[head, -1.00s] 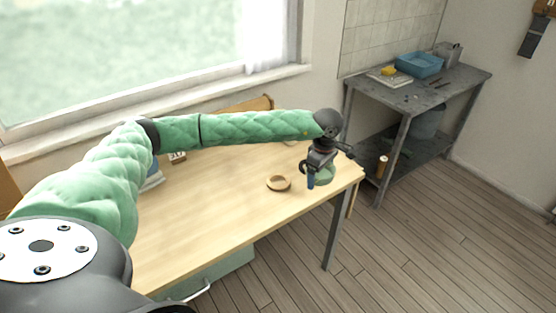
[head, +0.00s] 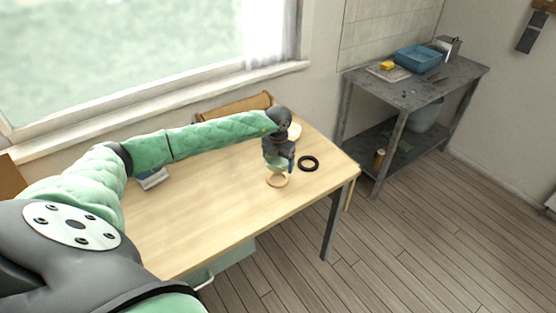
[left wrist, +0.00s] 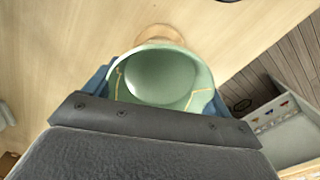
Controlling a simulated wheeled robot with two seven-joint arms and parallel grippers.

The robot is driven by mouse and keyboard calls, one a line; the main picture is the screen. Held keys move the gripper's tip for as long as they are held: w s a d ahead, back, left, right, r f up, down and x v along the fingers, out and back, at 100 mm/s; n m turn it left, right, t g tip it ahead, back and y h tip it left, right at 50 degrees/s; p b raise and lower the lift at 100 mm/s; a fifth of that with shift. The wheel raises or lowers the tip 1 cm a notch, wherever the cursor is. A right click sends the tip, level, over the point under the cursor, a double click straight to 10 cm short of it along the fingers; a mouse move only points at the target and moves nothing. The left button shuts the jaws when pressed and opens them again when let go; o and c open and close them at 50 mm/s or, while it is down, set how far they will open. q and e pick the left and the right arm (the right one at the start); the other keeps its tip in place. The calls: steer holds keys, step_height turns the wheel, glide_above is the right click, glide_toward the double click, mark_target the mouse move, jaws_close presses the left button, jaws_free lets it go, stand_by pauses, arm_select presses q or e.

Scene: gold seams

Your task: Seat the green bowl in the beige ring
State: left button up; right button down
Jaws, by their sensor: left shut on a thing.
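The green bowl (left wrist: 165,75) with gold seams is held in my left gripper (head: 280,164). In the left wrist view its open mouth faces the camera, and blue fingers show at both sides of it. In the head view the bowl (head: 271,162) is partly hidden by the gripper. The beige ring (head: 277,181) lies on the table just below the bowl. It also shows in the left wrist view (left wrist: 158,32), partly covered by the bowl. The bowl appears above the ring; the exact gap and alignment cannot be told. My right gripper is not in view.
A black ring (head: 308,164) lies on the table right of the beige ring. A pale round thing (head: 294,131) is behind my gripper. The wooden table (head: 215,205) is clear at front. A grey bench (head: 440,85) stands right.

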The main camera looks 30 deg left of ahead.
mark_target(278, 164)
arm_select(q)
steer(key=shift+f, duration=0.25)
steer(key=shift+a+f+b, duration=0.1)
steer(key=shift+f+b, duration=0.3)
steer(key=shift+f, duration=1.3)
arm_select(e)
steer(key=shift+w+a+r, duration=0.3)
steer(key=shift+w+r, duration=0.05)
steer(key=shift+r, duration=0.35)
arm_select(q)
steer(key=shift+b, duration=0.3)
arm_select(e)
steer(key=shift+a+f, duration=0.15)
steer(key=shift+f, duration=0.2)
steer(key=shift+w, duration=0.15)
arm_select(q)
steer(key=shift+f+b, duration=0.9)
steer(key=shift+f, duration=0.25)
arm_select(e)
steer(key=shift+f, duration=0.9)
arm_select(q)
steer(key=o, duration=1)
steer(key=shift+c, duration=0.2)
